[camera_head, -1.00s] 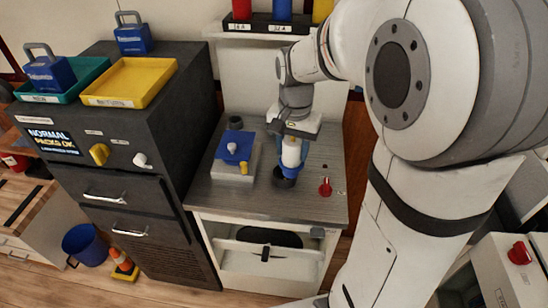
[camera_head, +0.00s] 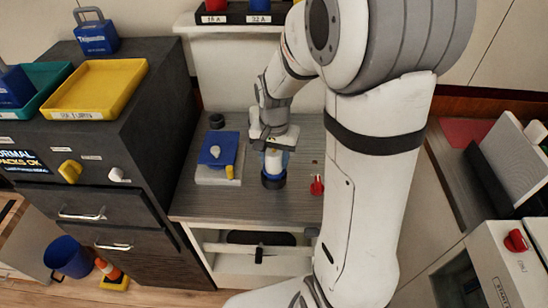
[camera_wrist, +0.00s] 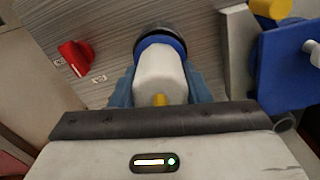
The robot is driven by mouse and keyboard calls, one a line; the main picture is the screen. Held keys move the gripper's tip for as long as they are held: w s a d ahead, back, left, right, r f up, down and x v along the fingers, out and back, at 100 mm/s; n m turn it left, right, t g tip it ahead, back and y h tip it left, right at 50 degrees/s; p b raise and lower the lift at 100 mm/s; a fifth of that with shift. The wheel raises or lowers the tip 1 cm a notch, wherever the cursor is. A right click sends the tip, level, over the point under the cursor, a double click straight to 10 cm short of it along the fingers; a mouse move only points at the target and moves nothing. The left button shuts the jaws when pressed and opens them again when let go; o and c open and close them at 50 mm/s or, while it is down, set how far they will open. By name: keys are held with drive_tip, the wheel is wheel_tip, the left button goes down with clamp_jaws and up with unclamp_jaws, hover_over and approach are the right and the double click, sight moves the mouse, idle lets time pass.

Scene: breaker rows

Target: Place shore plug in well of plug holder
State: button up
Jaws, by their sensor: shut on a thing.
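The shore plug (camera_head: 273,161) has a white body with a blue collar; it also shows in the wrist view (camera_wrist: 160,75). My gripper (camera_head: 274,156) is shut on it from above, with blue fingers on both sides in the wrist view. The plug stands roughly upright at the round black plug holder (camera_head: 273,181) on the grey counter. In the wrist view the blue collar is at the black rim (camera_wrist: 158,35). The well's inside is hidden, so I cannot tell how deep the plug sits.
A blue block on a light base (camera_head: 217,155), with a yellow knob, stands left of the holder. A red switch (camera_head: 317,185) is to its right on the counter (camera_head: 235,205). A dark cabinet with a yellow tray (camera_head: 95,88) rises at the left. A shelf is behind.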

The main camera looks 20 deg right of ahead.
drive_tip(key=shift+f, duration=0.3)
drive_tip(key=shift+f, duration=0.15)
drive_tip(key=o, duration=1.3)
drive_tip(key=shift+c, duration=0.2)
